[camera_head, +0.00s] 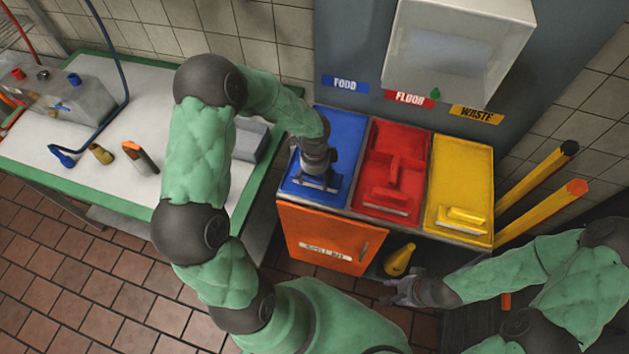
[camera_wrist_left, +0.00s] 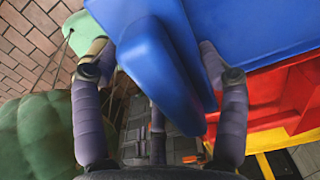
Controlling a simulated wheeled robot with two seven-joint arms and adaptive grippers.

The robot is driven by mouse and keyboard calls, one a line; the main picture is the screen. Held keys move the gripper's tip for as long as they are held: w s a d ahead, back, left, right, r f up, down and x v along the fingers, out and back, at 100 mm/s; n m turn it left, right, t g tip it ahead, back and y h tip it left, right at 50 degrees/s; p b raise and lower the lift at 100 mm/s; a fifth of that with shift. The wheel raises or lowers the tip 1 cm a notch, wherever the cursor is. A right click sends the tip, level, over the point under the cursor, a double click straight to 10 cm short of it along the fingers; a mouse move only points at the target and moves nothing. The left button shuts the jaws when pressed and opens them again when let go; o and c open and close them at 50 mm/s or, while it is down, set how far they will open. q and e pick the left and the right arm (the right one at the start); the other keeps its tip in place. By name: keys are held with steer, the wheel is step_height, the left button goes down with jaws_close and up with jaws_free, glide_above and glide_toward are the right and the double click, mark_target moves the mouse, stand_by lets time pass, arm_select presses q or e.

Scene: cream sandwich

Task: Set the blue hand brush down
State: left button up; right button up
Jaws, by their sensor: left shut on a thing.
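The blue hand brush (camera_wrist_left: 158,75) is between the two fingers of my left gripper (camera_wrist_left: 157,75) in the left wrist view. In the head view my left gripper (camera_head: 319,176) is low over the blue compartment (camera_head: 346,124) under the FOOD label and covers much of the brush. The blue compartment also fills the upper right of the left wrist view (camera_wrist_left: 265,25). I cannot tell whether the brush touches its surface. My right gripper (camera_head: 402,291) is at the lower right, away from the brush; its fingers are too small to read.
A red compartment (camera_head: 412,140) with a red brush (camera_head: 392,188) is beside the blue one. Beyond it is a yellow compartment (camera_head: 461,160) with a yellow brush (camera_head: 462,217). A dispenser (camera_head: 455,50) overhangs behind. A white table (camera_head: 110,190) with several tools stands at the left.

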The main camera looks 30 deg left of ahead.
mark_target(315, 180)
arm_select(q)
steer(key=shift+w+a+f, duration=0.15)
steer(key=shift+a+f, duration=0.05)
steer(key=shift+f, duration=0.15)
steer(key=shift+w+f+b, duration=0.1)
steer(key=shift+f+b, duration=0.35)
steer(key=shift+f, duration=1.15)
steer(key=shift+f, duration=0.1)
steer(key=o, duration=1.1)
steer(key=shift+r, duration=0.35)
step_height(315, 180, up, 12)
steer(key=shift+f+p, duration=0.25)
steer(key=shift+p, duration=1)
